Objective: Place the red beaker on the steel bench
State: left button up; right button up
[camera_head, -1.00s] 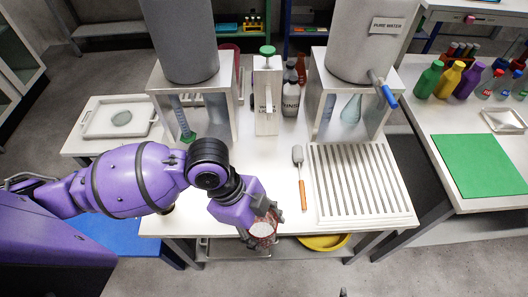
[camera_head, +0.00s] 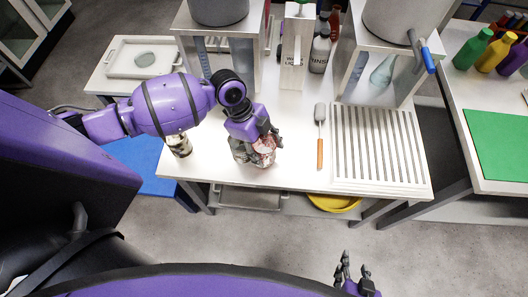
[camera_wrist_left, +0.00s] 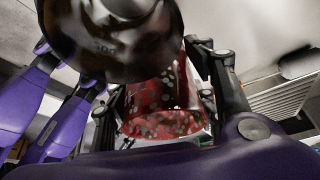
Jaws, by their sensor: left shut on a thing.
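My left gripper (camera_head: 262,145) is shut on the red beaker (camera_head: 264,158), near the front edge of the white-topped bench (camera_head: 295,175). The beaker is partly hidden by the fingers. In the left wrist view the speckled red beaker (camera_wrist_left: 160,112) sits between the fingers. I cannot tell whether its base touches the bench top. My right gripper (camera_head: 354,277) is at the bottom of the head view, open and empty, well away from the bench.
A spatula with an orange handle (camera_head: 320,135) and a slatted rack (camera_head: 378,147) lie right of the beaker. A small jar (camera_head: 179,146) stands at the bench's left front. A dark round object (camera_wrist_left: 110,40) blocks part of the wrist view. Tanks on stands fill the back.

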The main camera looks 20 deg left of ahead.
pick_arm(q)
jog(key=shift+s+f, duration=0.1)
jog(key=shift+f, duration=1)
jog(key=shift+f, duration=0.2)
jog(key=o, duration=1.1)
jog(key=shift+r, duration=0.35)
jog(key=v, duration=1.1)
jog(key=shift+a+r, duration=0.2)
jog(key=shift+r, duration=0.1)
